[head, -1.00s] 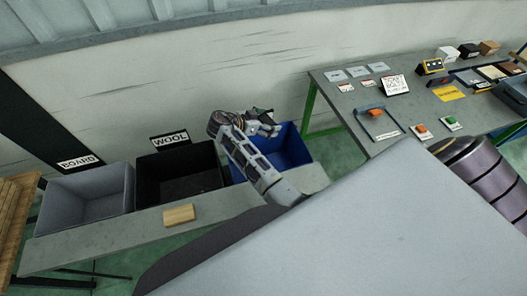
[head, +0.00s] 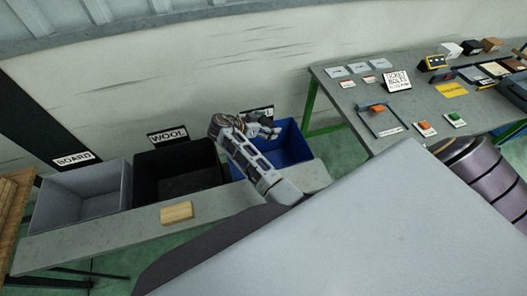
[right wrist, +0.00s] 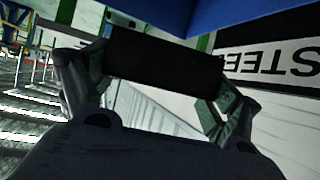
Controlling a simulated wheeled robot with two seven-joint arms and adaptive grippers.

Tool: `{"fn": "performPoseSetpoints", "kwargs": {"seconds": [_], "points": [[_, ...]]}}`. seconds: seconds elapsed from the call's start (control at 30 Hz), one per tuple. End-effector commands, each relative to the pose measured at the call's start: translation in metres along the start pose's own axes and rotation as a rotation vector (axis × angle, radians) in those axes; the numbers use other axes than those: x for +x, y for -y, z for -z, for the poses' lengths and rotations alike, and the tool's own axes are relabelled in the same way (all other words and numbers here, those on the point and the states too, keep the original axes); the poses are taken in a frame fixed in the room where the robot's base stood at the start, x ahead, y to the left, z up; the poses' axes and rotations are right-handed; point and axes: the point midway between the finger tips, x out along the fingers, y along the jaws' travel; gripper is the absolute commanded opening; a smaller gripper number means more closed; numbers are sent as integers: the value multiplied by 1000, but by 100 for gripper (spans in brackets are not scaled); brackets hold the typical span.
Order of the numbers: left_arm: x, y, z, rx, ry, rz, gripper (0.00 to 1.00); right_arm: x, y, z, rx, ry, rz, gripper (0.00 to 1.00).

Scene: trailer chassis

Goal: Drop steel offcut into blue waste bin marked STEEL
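The blue bin (head: 294,148) stands at the right end of the row of bins. A white sign (head: 263,111) behind it is partly hidden by my gripper; the right wrist view shows a sign reading STEEL (right wrist: 270,62), upside down. My right gripper (head: 268,127) is over the left part of the blue bin. In the right wrist view a dark block (right wrist: 155,55), apparently the steel offcut, sits between the two fingers, which touch its sides. Blue bin wall (right wrist: 245,18) shows at the top of that view. The offcut is not clear in the head view. My left gripper is not in view.
A black WOOL bin (head: 178,178) and a grey BOARD bin (head: 82,196) stand to the left. A wooden block (head: 176,212) lies on the grey ledge (head: 110,238) before them. A grey table (head: 355,98) with several small items stands right.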

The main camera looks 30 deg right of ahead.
Motion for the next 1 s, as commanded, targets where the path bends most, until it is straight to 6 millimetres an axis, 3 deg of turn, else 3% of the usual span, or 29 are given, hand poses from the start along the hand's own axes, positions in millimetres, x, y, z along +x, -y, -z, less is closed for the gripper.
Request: {"fn": "performPoseSetpoints", "kwargs": {"seconds": [0.57, 0.77, 1.0], "points": [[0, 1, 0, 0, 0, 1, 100, -2, 0, 3, 0, 0, 0, 100], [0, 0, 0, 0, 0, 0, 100, -9, 0, 16, 2, 0, 0, 100], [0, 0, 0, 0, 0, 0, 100, -24, 0, 44, 3, 1, 1, 100]]}}
